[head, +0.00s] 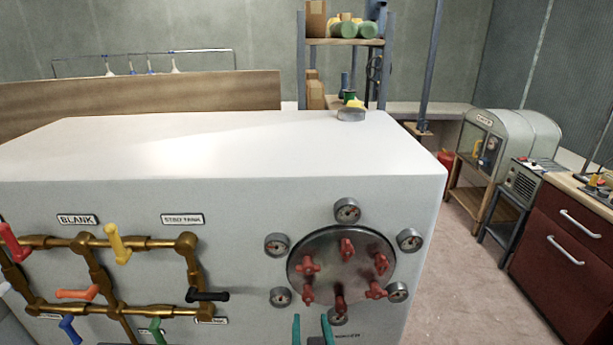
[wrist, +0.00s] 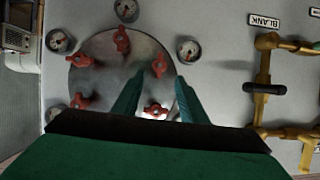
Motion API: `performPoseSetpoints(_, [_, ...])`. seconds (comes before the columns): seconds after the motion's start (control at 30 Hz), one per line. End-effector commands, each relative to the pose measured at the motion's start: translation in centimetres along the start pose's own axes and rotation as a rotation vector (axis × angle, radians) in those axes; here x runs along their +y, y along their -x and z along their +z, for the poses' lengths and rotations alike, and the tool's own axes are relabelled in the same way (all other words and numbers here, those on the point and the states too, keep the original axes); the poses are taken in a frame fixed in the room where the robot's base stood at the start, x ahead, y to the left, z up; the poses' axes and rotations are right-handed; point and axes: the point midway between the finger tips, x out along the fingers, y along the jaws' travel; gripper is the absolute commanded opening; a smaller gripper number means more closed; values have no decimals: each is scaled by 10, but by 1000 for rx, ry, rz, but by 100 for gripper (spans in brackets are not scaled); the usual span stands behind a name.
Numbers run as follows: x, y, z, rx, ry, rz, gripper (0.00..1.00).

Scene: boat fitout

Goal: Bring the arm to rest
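My gripper (head: 312,328) shows at the bottom middle of the head view as two teal fingers, apart from each other. It stands in front of the lower edge of a round metal plate (head: 325,258) with several red valve handles. In the wrist view my gripper (wrist: 157,92) points at the same panel, its fingers spread with no object held between them. One red handle (wrist: 158,110) shows in the gap between the fingers, beyond them. Whether a finger touches the panel I cannot tell.
The white cabinet (head: 230,140) carries brass pipes (head: 125,240) with coloured levers on the left and several gauges (head: 347,211) around the plate. A small round item (head: 351,114) sits on its top. Open floor (head: 460,260) lies to the right, before a red drawer unit (head: 560,240).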

Motion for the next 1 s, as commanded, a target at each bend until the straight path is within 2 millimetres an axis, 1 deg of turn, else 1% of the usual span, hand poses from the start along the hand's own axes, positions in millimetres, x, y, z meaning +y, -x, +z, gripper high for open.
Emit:
performPoseSetpoints(0.03, [0,0,12,-5,-1,3,39])
performPoseSetpoints(0.07, [1,1,18,-4,-1,5,39])
performPoseSetpoints(0.27, [4,11,70,14,-3,21,39])
performPoseSetpoints(0.4, [5,24,105,29,-1,34,39])
performPoseSetpoints(0.47, [6,32,120,35,1,38,39])
performPoseSetpoints(0.6, [6,52,152,50,5,46,39])
performPoseSetpoints(0.77, [5,82,185,68,12,54,39])
performPoseSetpoints(0.9, [3,112,210,83,18,58,39])
performPoseSetpoints(0.97, [2,125,220,90,21,59,39])
performPoseSetpoints(1.0, [1,135,226,93,24,60,39])
